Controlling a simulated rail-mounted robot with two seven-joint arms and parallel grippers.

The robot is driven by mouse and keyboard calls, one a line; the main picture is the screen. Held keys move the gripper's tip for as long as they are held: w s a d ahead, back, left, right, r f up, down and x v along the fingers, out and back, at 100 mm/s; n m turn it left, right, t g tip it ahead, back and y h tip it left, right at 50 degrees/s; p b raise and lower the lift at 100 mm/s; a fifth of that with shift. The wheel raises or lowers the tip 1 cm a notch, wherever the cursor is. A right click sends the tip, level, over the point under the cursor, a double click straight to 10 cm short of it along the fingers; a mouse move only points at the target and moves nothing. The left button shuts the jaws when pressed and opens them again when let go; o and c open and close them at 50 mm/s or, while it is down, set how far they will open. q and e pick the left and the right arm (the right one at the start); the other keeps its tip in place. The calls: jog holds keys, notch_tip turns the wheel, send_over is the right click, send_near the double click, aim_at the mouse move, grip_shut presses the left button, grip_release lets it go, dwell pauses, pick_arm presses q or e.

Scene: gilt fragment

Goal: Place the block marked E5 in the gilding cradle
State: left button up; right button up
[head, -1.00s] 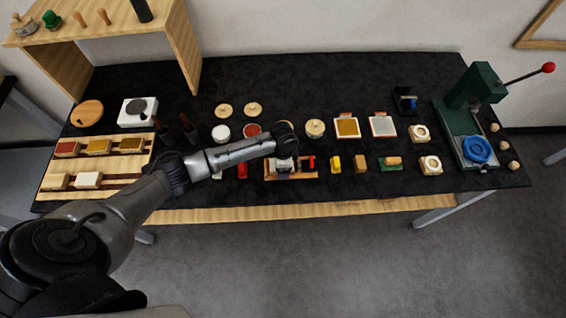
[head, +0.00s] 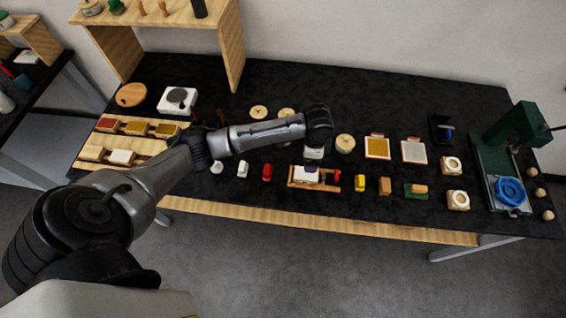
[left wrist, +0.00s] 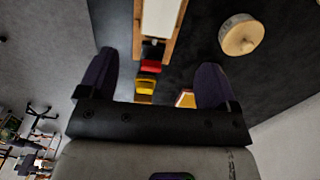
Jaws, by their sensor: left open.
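The wooden gilding cradle (head: 316,188) lies near the front middle of the black table. A white block (head: 306,174) sits in it; the same block (left wrist: 160,16) shows between the wooden rails in the left wrist view. No E5 mark is legible on it. A red part (head: 336,175) is at the cradle's right end. My left gripper (head: 314,151) is above and slightly behind the cradle in the head view. In the left wrist view its fingers (left wrist: 155,80) are spread and nothing is between them. My right gripper is not in view.
A wooden rack (head: 128,172) with pale and coloured blocks stands at the left. Small red, yellow and brown pieces flank the cradle. A green press (head: 500,165) with a blue ring (head: 511,191) stands at the right. The table's back strip is mostly clear.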

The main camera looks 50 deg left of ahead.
pick_arm(q)
jog(key=s+d+f+n+t+h, duration=0.1)
jog(key=s+d+f, duration=0.2)
jog(key=s+d, duration=0.3)
jog(key=s+d+f+n+t+h, duration=0.1)
jog(key=s+d+f, duration=0.2)
jog(key=s+d, duration=0.35)
jog(key=s+a+r+n+y, duration=0.1)
jog(key=s+a+r+n, duration=0.1)
jog(key=s, duration=0.5)
jog(key=s+a+r+n+t, duration=0.1)
jog(key=s+a+n, duration=0.1)
jog(key=s, duration=0.6)
jog(key=shift+s+r+n+t+y, duration=0.3)
jog(key=shift+r+n+y, duration=0.1)
jog(key=shift+n, duration=0.2)
dwell(0.3)
